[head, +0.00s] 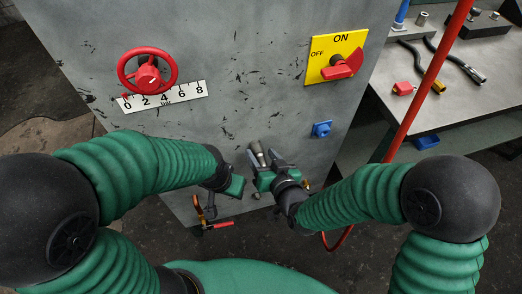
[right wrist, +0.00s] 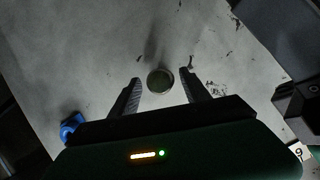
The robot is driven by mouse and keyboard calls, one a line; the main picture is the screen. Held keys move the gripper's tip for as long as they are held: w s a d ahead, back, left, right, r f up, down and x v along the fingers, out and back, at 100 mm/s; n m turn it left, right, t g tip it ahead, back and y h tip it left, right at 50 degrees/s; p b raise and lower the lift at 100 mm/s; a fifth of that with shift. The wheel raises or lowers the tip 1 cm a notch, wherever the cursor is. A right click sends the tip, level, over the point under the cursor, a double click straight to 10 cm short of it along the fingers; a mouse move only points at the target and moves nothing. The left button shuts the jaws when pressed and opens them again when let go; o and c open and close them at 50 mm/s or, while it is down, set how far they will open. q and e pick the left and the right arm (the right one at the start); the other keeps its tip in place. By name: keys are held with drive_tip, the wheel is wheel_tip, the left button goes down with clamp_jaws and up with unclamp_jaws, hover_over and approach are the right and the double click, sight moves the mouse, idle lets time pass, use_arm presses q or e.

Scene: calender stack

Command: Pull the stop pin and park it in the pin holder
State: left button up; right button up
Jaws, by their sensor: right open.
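A short grey pin (head: 257,152) sticks out of the grey panel, low in the middle. Its round end (right wrist: 160,80) shows in the right wrist view, between my right fingertips with a gap on each side. My right gripper (head: 266,160) is open at the pin and holds nothing that I can see. My left gripper (head: 234,187) is left of it, low by the panel; its fingers are too hidden to read. A small blue block (head: 320,129) is on the panel, up and right of the pin; it could be the pin holder, but I cannot be sure.
A red handwheel (head: 147,70) with a number scale (head: 166,97) is at the panel's upper left. A yellow ON/OFF switch plate (head: 336,57) is at upper right. A red pole (head: 430,80) stands before a workbench (head: 461,113) with tools. A red-handled fitting (head: 218,224) sits below.

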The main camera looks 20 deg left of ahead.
drive_tip(key=shift+a, duration=0.55)
drive_tip(key=shift+d, duration=0.2)
drive_tip(key=shift+c, duration=0.2)
drive_tip(key=shift+d, duration=0.25)
drive_tip(key=c, duration=0.5)
drive_tip(key=shift+s+a, duration=0.1)
drive_tip(key=shift+a, duration=0.1)
clamp_jaws()
drive_tip(key=shift+c, duration=0.8)
unclamp_jaws()
clamp_jaws()
